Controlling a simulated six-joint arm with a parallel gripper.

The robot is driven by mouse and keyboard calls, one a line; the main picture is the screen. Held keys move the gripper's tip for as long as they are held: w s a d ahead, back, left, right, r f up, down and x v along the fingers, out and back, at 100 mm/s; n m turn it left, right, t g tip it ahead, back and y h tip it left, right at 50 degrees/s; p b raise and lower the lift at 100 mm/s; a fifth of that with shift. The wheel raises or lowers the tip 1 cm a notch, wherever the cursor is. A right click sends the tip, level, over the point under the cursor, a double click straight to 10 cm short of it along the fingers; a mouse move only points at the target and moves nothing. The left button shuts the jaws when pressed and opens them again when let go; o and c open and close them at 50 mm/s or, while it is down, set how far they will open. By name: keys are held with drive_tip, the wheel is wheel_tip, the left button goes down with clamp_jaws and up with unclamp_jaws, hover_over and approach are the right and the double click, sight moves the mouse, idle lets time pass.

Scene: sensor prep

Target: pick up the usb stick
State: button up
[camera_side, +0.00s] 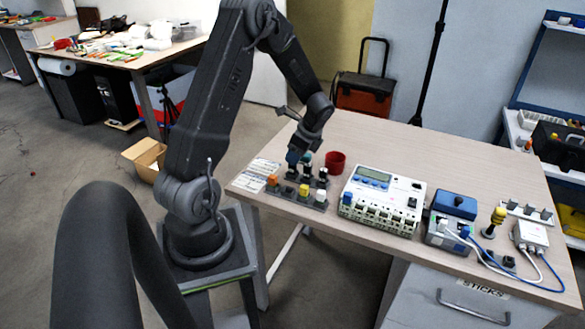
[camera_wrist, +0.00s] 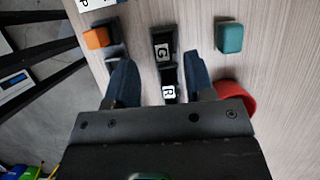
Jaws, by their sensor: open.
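My gripper (camera_side: 299,160) points down over the small-parts holders at the left end of the table. In the wrist view its two dark blue fingers (camera_wrist: 158,62) are apart, with dark holders (camera_wrist: 163,50) marked G and R showing between them. I cannot tell which piece is the usb stick. An orange-capped piece (camera_wrist: 97,38) lies beyond the left finger and a teal-capped piece (camera_wrist: 229,38) beyond the right. In the side view, orange (camera_side: 272,181), yellow (camera_side: 304,191) and white (camera_side: 320,195) pieces stand in the holders. The fingers partly hide the holders there.
A red cup (camera_side: 335,162) stands close by; its rim also shows near the right finger in the wrist view (camera_wrist: 236,97). A white device with a display (camera_side: 382,198) and a blue-grey box (camera_side: 449,232) with cables are to the right. The table's back area is clear.

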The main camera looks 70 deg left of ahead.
sight(293, 168)
drive_tip(key=x, duration=0.4)
drive_tip(key=shift+w+a+f, duration=0.1)
drive_tip(key=shift+f, duration=0.2)
clamp_jaws()
